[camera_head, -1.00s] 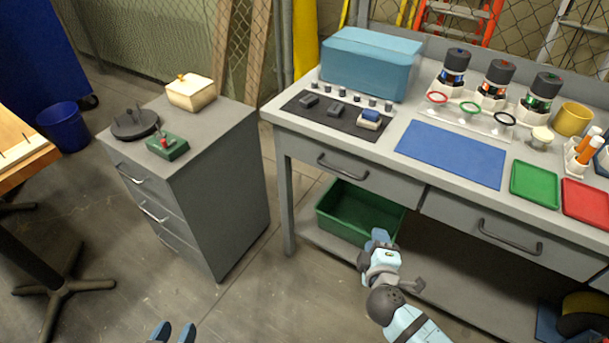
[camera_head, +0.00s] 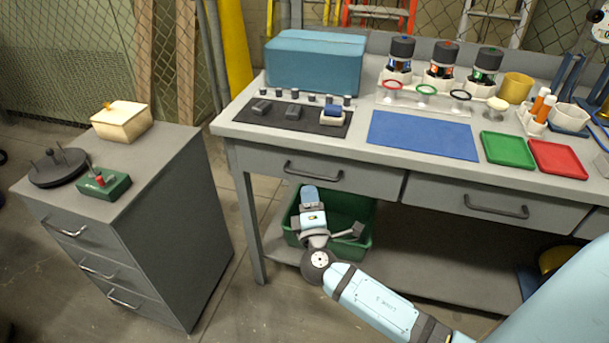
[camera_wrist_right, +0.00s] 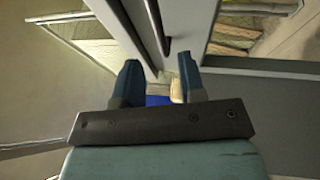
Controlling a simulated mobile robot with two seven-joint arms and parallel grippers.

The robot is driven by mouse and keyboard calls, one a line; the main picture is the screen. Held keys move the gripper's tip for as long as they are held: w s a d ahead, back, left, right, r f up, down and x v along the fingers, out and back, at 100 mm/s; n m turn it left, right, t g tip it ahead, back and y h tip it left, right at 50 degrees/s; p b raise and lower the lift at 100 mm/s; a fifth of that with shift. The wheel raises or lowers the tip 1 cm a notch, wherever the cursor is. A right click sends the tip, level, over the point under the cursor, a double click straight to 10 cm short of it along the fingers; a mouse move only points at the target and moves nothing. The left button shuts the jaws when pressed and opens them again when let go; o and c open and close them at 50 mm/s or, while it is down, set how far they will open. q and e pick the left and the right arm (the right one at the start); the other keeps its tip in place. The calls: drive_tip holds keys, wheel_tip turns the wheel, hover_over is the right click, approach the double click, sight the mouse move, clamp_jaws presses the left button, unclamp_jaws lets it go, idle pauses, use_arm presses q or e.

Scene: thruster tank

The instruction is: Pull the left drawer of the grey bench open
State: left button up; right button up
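The grey bench (camera_head: 258,230) has a left drawer (camera_head: 366,181) with a dark bar handle (camera_head: 313,173). The drawer is shut, its front flush with the bench. My right gripper (camera_head: 308,190) is just below and in front of this handle, pointing up at the drawer front. In the right wrist view its two blue fingers (camera_wrist_right: 160,80) stand apart with nothing held between them. A dark bar lies beyond the fingertips there, seemingly the handle; I cannot tell whether they touch it. My left gripper is not in view.
A green bin (camera_head: 362,212) stands on the lower shelf behind my right gripper. A second shut drawer (camera_head: 497,206) is to the right. A grey cabinet (camera_head: 175,225) stands to the left, with clear floor between it and the bench.

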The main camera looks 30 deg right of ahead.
sight(306, 175)
drive_tip(key=x, duration=0.7)
drive_tip(key=shift+w+d, duration=0.15)
drive_tip(key=shift+w, duration=0.1)
clamp_jaws()
